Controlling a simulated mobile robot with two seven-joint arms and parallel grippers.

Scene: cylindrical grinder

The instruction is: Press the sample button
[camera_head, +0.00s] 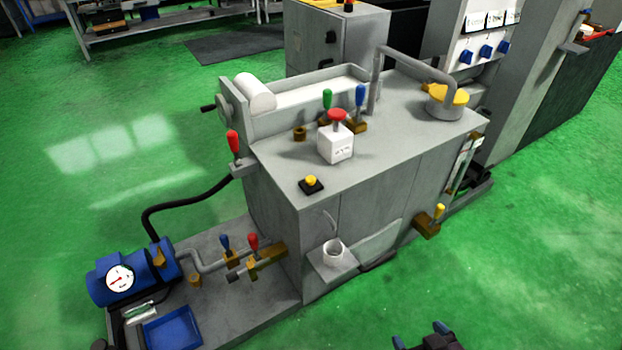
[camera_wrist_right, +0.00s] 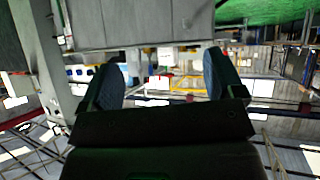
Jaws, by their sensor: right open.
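A small yellow push button on a black base (camera_head: 311,184) sits on the grey machine top near its front left corner. Behind it stands a white box with a red mushroom button (camera_head: 337,114) and a small label I cannot read. My right gripper (camera_head: 421,337) shows at the bottom edge of the head view, well in front of the machine and apart from both buttons. In the right wrist view its two dark fingers (camera_wrist_right: 163,82) are spread with nothing between them. I do not make out my left gripper.
The grey machine (camera_head: 365,205) carries levers, a bent pipe and a yellow-capped part (camera_head: 448,97) on top. A white cup (camera_head: 333,251) sits on a front ledge. A blue pump with a gauge (camera_head: 132,275) and a blue tray (camera_head: 172,329) are at lower left. Green floor is clear at lower right.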

